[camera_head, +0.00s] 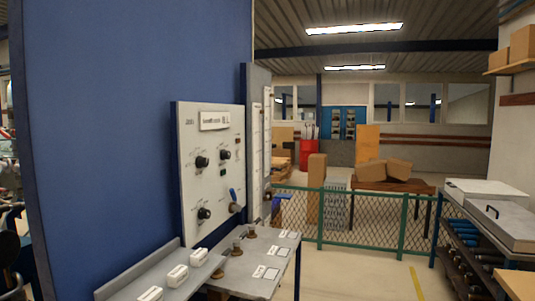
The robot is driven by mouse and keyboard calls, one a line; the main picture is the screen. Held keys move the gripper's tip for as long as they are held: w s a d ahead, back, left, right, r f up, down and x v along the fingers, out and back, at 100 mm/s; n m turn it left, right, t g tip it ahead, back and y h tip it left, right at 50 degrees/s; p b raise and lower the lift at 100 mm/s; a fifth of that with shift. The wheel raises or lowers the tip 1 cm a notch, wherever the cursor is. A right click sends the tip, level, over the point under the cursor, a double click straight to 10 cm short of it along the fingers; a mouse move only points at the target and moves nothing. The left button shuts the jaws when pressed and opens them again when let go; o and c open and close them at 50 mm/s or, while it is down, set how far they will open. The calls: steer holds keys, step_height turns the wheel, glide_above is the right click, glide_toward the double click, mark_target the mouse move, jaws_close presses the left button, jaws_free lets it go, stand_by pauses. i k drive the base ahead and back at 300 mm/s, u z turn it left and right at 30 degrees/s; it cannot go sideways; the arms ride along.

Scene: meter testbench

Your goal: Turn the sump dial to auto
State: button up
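A light grey control panel (217,150) stands at the end of the blue wall, seen at a slant. It carries several black round knobs: an upper left knob (201,162), an upper right knob (225,155) and a lower left knob (204,213). A blue lever (233,194) sits at the lower right of the panel. The lettering is too small to read, so I cannot tell which knob is the sump dial or where any pointer stands. My gripper is not in this view.
A grey bench (262,262) below the panel holds white blocks (178,276) and small brown fittings. The blue wall (130,120) fills the left. A green mesh fence (361,234) stands behind. A rack (490,225) is at right, with open floor (350,275) between.

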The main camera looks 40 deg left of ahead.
mark_target(225, 155)
steer(key=u, duration=0.3)
steer(key=i, duration=1.2)
steer(key=u, duration=0.85)
